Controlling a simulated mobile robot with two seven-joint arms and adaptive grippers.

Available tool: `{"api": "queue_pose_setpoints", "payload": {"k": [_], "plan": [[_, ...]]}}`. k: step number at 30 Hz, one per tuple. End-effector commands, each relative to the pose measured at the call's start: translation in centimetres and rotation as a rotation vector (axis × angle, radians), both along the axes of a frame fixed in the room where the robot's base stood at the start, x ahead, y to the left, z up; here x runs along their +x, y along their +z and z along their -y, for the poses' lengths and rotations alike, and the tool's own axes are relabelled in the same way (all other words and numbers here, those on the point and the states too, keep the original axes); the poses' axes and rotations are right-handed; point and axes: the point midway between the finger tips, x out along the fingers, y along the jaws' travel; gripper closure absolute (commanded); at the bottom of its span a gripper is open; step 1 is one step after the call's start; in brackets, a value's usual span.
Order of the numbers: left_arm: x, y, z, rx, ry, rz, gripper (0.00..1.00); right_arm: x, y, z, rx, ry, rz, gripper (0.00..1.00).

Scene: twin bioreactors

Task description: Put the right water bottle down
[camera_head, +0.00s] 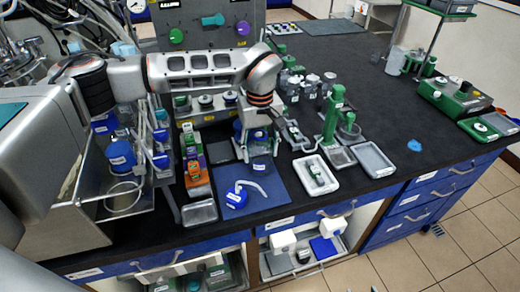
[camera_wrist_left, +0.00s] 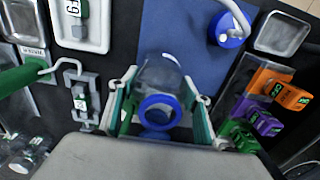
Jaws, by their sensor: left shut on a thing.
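My left gripper (camera_head: 261,146) points down at the back edge of the blue mat (camera_head: 278,201). It is shut on a clear bottle with a blue ring at its neck (camera_wrist_left: 160,108). In the left wrist view, the green-padded fingers (camera_wrist_left: 160,98) stand on either side of the bottle, and its clear body (camera_wrist_left: 160,72) overlaps the mat. I cannot tell whether its base touches the mat. A blue cap with a bent white tube (camera_head: 237,196) lies on the front left of the mat. My right gripper is not in view.
Orange, purple and green boxes (camera_head: 193,170) stand left of the mat. A grey tray (camera_head: 199,213) lies at front left. A white tray (camera_head: 316,177) and a green stand (camera_head: 332,118) are to the right. The mat's front right is bare.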

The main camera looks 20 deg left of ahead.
Motion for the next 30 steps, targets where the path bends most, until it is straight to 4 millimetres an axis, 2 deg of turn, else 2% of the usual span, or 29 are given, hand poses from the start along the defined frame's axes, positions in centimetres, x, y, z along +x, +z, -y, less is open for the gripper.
{"api": "queue_pose_setpoints", "payload": {"k": [6, 7, 8, 20, 25, 30], "plan": [[0.0, -0.3, 0.0, -0.001, -0.001, 0.001, 0.78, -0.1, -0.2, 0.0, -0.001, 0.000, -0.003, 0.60], [0.0, -0.3, 0.0, -0.001, -0.001, 0.001, 0.44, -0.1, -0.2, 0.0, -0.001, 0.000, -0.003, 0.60], [0.0, -0.2, 0.0, -0.001, -0.001, 0.001, 0.36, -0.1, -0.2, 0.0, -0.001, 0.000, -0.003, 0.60], [0.0, 0.0, 0.0, 0.000, 0.000, 0.000, 0.35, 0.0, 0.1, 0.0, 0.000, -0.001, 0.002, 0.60], [0.2, 2.1, 0.0, 0.000, 0.000, 0.006, 0.35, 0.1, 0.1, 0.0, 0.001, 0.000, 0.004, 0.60], [0.1, 5.5, 0.0, 0.000, 0.000, 0.006, 0.35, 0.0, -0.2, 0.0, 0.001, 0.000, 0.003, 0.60]]}}
